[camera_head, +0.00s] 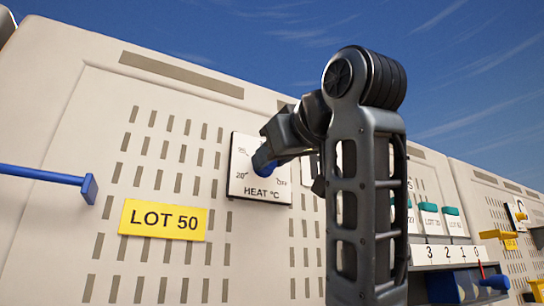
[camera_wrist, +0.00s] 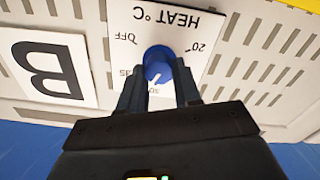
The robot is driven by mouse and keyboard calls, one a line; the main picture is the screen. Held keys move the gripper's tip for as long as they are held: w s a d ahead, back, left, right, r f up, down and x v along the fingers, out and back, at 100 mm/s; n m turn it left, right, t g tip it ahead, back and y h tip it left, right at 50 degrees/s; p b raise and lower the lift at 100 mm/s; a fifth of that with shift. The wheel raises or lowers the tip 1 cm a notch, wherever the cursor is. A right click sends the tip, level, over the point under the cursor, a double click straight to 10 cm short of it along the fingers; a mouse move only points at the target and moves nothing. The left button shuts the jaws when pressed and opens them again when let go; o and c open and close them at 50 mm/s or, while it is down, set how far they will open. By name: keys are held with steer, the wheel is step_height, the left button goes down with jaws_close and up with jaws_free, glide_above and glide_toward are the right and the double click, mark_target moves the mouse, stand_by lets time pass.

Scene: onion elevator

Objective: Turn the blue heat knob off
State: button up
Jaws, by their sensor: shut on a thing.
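The blue heat knob (camera_head: 265,161) sits on a white dial plate (camera_head: 240,187) marked HEAT °C, with 20 and OFF legible. In the wrist view the knob (camera_wrist: 158,67) appears upside down with a small white pointer line. That line points toward the picture's lower edge, near partly hidden numbers, away from the OFF mark (camera_wrist: 125,39). My gripper (camera_wrist: 158,72) is shut on the knob, one dark finger on each side. In the head view my gripper (camera_head: 272,152) reaches the knob from the right, and my arm hides part of the panel.
The dial is on a beige slotted wall panel (camera_head: 100,110). A yellow LOT 50 sign (camera_head: 163,220) is below left, and a blue lever (camera_head: 88,188) sticks out at far left. Right of my arm are teal tabs (camera_head: 428,207) and a numbered strip (camera_head: 447,254).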

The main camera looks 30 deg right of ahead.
steer(key=shift+d+f+m+p, duration=0.1)
steer(key=shift+m+p, duration=0.15)
steer(key=shift+m, duration=2.85)
steer(key=shift+d+f+m+p, duration=0.1)
steer(key=shift+m+p, duration=0.1)
steer(key=shift+m, duration=2.9)
steer(key=shift+d+f+m+p, duration=0.1)
steer(key=shift+m+p, duration=0.15)
steer(key=shift+m, duration=2.85)
steer(key=o, duration=1.1)
steer(key=shift+r, duration=0.1)
steer(key=shift+c, duration=0.2)
steer(key=shift+s, duration=0.15)
steer(key=s+p, duration=0.3)
steer(key=s, duration=0.4)
steer(key=shift+s, duration=0.25)
